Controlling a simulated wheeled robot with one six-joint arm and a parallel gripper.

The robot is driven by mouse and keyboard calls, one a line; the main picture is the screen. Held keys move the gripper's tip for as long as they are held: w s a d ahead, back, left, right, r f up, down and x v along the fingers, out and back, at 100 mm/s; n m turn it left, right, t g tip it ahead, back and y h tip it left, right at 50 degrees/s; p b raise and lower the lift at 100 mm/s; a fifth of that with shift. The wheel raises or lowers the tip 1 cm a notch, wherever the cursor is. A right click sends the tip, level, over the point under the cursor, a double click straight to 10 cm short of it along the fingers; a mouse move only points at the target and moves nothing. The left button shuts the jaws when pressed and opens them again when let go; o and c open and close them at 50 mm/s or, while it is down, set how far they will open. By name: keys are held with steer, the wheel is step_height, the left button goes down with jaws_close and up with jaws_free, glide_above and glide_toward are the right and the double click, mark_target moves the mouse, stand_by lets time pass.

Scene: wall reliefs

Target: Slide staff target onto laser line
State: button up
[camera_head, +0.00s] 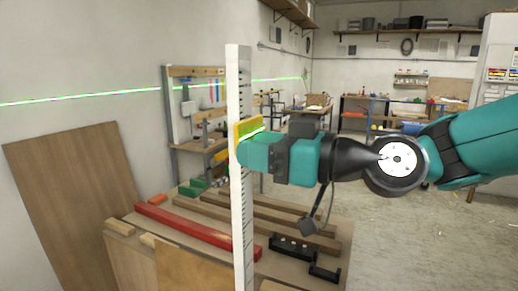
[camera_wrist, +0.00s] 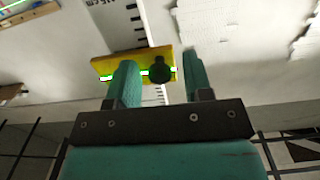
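A white graduated staff (camera_head: 241,210) stands upright left of centre in the head view; its scale also shows in the wrist view (camera_wrist: 122,22). A yellow target plate (camera_head: 243,128) sits on the staff, also in the wrist view (camera_wrist: 105,67). A dark round knob (camera_wrist: 160,69) stands out from the plate. My gripper (camera_wrist: 161,75) is at the plate, one finger either side of the knob, with gaps visible on both sides.
The green laser line (camera_head: 100,95) also runs along the wall. A workbench (camera_head: 320,245) below my arm holds a red beam (camera_head: 190,229), timber and black clamps. A wooden board (camera_head: 75,200) leans on the left wall. Floor at the right is clear.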

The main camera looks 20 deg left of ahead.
stand_by(0.3)
steer(key=s+d+b, duration=0.1)
steer(key=d+b, duration=0.6)
steer(key=d, duration=1)
steer(key=shift+s+d, duration=0.15)
steer(key=shift+s, duration=0.05)
steer(key=s+d+f+m+g+h+p, duration=0.1)
steer(key=s+d+f+m+h+p, duration=0.8)
steer(key=s+d+f+m+h, duration=0.1)
steer(key=s+d+f+h, duration=0.1)
steer(key=s+d+h, duration=0.1)
steer(key=s+h, duration=0.1)
steer(key=shift+s+d+f+h+p, duration=0.2)
steer(key=shift+s+h+p, duration=0.2)
steer(key=shift+s, duration=0.15)
steer(key=shift+a, duration=0.2)
